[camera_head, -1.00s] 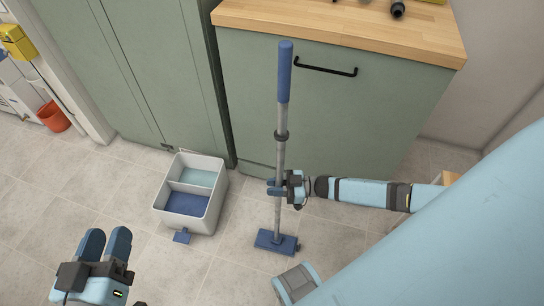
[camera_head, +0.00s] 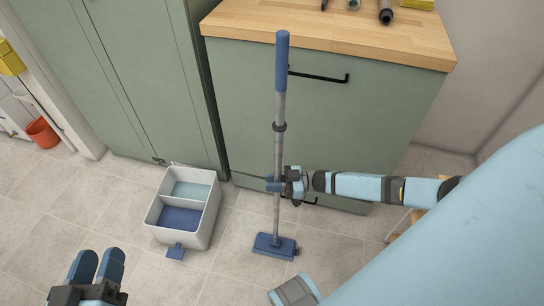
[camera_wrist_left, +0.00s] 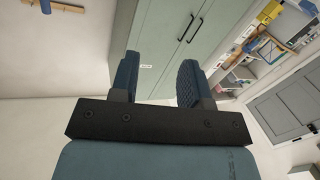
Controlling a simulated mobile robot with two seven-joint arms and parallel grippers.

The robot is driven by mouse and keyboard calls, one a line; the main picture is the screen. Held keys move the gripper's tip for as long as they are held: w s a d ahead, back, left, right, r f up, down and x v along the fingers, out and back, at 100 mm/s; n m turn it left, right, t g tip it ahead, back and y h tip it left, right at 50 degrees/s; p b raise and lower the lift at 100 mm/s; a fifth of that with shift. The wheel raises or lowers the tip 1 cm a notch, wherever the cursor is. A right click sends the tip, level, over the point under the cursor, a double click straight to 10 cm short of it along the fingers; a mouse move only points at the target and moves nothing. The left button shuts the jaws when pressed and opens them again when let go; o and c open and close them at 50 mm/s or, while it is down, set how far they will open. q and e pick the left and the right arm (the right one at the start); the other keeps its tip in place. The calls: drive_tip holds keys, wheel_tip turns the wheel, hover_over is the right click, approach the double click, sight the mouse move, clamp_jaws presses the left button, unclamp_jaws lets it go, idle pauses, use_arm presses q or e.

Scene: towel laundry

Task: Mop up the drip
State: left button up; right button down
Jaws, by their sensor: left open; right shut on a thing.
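A mop (camera_head: 277,200) stands nearly upright on the tiled floor, with a blue handle top, a grey pole and a flat blue head (camera_head: 274,246) resting on the tiles. My right gripper (camera_head: 275,184) is shut on the lower part of the pole. A white two-part bucket (camera_head: 186,209) stands left of the mop, with pale blue-green liquid in the back compartment and darker blue in the front one. My left gripper (camera_head: 97,266) is open and empty at the lower left; its fingers also show in the left wrist view (camera_wrist_left: 160,85). I cannot make out a drip on the floor.
A green cabinet with a wooden worktop (camera_head: 330,36) stands right behind the mop. A tall green cupboard (camera_head: 120,80) is behind the bucket. An orange bucket (camera_head: 42,133) stands far left. The floor between bucket and mop head is clear.

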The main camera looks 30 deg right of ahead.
use_arm(q)
drive_tip(key=s+a+f+g+y+p, duration=0.1)
drive_tip(key=a+f+y+p, duration=0.1)
drive_tip(key=f, duration=0.5)
drive_tip(key=s+a+f+n+g+y+p, duration=0.1)
drive_tip(key=a+f+g+y+p, duration=0.1)
drive_tip(key=f, duration=0.5)
drive_tip(key=shift+s+a+y+p, duration=0.35)
drive_tip(key=shift+a+y+p, duration=0.25)
drive_tip(key=shift+a+p, duration=0.6)
